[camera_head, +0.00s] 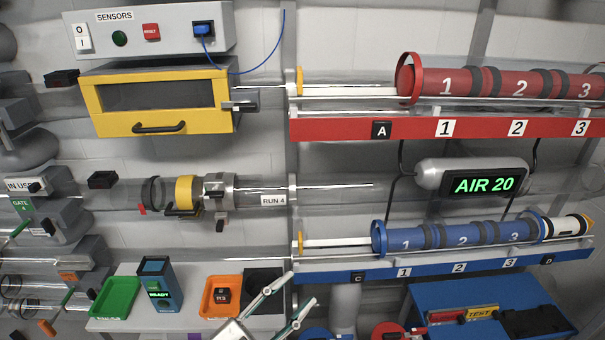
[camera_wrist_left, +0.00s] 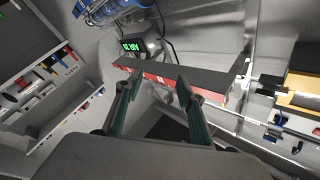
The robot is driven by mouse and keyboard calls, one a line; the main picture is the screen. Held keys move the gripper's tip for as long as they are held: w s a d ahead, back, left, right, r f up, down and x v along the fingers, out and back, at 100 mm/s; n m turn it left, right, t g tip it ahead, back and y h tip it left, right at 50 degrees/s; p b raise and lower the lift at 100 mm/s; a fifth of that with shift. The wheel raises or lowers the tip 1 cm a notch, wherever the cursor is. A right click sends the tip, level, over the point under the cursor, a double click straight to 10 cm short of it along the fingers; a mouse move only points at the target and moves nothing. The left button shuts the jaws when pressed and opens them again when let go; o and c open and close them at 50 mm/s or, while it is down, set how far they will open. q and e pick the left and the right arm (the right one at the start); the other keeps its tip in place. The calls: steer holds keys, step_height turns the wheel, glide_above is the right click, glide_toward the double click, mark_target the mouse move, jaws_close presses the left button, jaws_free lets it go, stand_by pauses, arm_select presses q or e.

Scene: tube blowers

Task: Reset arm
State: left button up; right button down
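My left gripper (camera_head: 301,288) shows at the bottom middle of the head view, with two thin pale fingers spread apart. It is in front of the bench, close to a dark tray (camera_head: 264,278). In the left wrist view the two green-grey fingers (camera_wrist_left: 160,82) stand apart with nothing between them. Beyond them is the red rail (camera_wrist_left: 160,75), seen at a slant; the depth between is hard to judge. My right gripper is in neither view.
A yellow-framed box (camera_head: 155,98) hangs under the sensor panel (camera_head: 150,30). Red tubes (camera_head: 500,84) and blue tubes (camera_head: 460,234) lie on rails to the right. A green tray (camera_head: 115,298), a blue box (camera_head: 160,283) and an orange tray (camera_head: 220,296) stand left of the gripper.

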arm_select(q)
steer(key=s+a+f+n+y, duration=0.2)
steer(key=a+f+n+y, duration=0.8)
steer(key=f, duration=0.5)
steer(key=s+a+f+n+g+y, duration=0.1)
steer(key=s+a+f+g, duration=0.2)
steer(key=s+a+f, duration=0.5)
step_height(320, 180, down, 3)
steer(key=shift+s+r+n+y, duration=0.1)
steer(key=shift+s+n+y, duration=0.3)
steer(key=shift+s, duration=0.3)
